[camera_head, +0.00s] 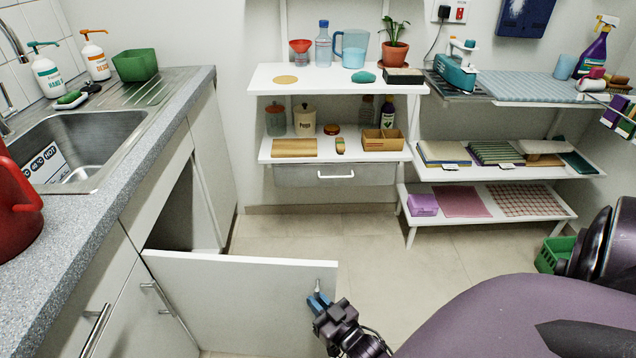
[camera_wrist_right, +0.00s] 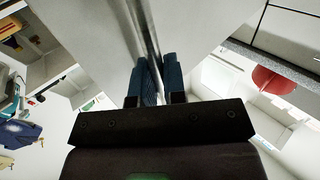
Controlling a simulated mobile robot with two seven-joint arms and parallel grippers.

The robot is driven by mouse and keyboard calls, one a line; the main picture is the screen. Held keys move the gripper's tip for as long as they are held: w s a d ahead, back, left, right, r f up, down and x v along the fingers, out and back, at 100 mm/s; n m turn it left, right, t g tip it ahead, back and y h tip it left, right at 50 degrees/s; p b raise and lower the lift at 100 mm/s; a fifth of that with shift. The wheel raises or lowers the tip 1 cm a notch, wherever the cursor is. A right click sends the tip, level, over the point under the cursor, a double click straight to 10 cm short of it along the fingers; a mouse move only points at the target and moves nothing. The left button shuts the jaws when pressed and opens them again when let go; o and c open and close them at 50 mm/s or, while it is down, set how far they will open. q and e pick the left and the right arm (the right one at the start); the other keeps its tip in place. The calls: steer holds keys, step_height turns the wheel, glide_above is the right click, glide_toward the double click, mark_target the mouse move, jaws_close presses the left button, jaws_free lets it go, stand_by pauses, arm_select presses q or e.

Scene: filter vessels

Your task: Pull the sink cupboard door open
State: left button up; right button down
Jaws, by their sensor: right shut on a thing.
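The sink cupboard door (camera_head: 235,300) stands swung far out from the cupboard under the worktop, and the dark cupboard opening (camera_head: 182,215) shows behind it. A slim metal handle (camera_head: 318,287) is near the door's free edge. My right gripper (camera_head: 318,302) is at that handle with its blue fingers shut on it. In the right wrist view, the handle (camera_wrist_right: 150,35) runs between the blue fingers (camera_wrist_right: 159,80), close to the pale door face. My left gripper is not in view.
The sink (camera_head: 85,140) and a red vessel (camera_head: 15,205) are on the worktop at left. White shelves (camera_head: 275,80) with jars and a plant stand at the back. A green basket (camera_head: 553,254) is on the floor at right. Floor between door and shelves is clear.

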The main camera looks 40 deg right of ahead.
steer(key=c, duration=1.2)
jaws_free()
steer(key=shift+w+a, duration=0.1)
steer(key=shift+a, duration=0.05)
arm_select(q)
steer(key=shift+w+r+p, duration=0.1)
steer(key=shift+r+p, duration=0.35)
arm_select(e)
steer(key=s, duration=1)
steer(key=shift+s+a, duration=0.35)
steer(key=shift+s, duration=0.05)
steer(key=shift+f, duration=0.1)
arm_select(q)
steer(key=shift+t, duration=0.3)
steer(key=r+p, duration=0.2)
steer(key=p, duration=0.1)
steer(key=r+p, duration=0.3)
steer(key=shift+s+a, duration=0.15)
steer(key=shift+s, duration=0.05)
arm_select(e)
steer(key=s+a+r+n+g, duration=0.1)
steer(key=s+r+g, duration=0.2)
steer(key=r, duration=0.2)
steer(key=s+a+r+n+g+y, duration=0.1)
steer(key=s+a+r+g, duration=0.1)
steer(key=s+r+g, duration=0.1)
step_height(320, 180, up, 2)
steer(key=shift+s+a+r+g, duration=0.15)
steer(key=shift+a+r+g, duration=0.1)
steer(key=shift+g, duration=0.25)
